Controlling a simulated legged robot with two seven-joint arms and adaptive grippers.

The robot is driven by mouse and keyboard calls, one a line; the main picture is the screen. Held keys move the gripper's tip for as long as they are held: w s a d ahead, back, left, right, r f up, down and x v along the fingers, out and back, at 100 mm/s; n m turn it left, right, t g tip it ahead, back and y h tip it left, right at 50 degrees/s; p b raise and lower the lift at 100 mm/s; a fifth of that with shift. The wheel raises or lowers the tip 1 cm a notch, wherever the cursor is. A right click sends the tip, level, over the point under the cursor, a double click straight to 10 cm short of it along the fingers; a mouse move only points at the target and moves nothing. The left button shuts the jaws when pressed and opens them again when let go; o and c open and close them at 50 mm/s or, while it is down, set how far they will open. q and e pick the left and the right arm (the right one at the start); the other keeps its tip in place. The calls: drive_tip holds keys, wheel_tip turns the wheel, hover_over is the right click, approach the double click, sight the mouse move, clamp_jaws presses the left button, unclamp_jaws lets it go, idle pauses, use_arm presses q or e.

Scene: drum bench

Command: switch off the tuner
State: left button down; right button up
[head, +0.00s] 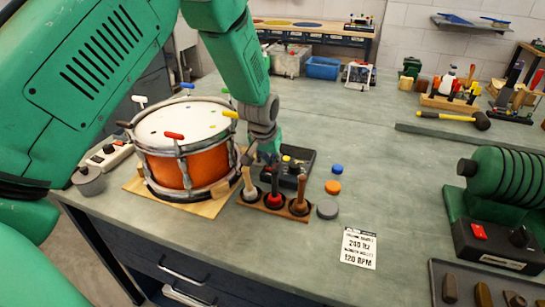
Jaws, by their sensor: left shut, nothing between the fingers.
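A small black box (299,158) with yellow and red parts on top lies right of the drum and looks like the tuner. Its switch is too small to make out, and my gripper and the handles in front hide part of it. My left gripper (262,155) is shut and empty, pointing down at the box's left side, between it and the drum. I cannot tell whether it touches the box. My right gripper is out of view.
An orange snare drum (168,172) stands on a wooden board (208,208) at left. A wooden rack (263,205) with several upright handles is in front of the box. Coloured discs (333,187) lie to the right. A printed card (359,248) lies on clear bench.

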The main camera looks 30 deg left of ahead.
sight(269, 168)
use_arm(q)
drive_tip(key=r+p, duration=0.4)
drive_tip(key=shift+w+a+r, duration=0.1)
drive_tip(key=shift+w+r, duration=0.1)
drive_tip(key=shift+r, duration=0.15)
drive_tip(key=w+v, duration=0.1)
drive_tip(key=v, duration=0.8)
drive_tip(key=shift+r, duration=0.25)
drive_tip(key=shift+w+a, duration=0.1)
drive_tip(key=shift+a, duration=0.1)
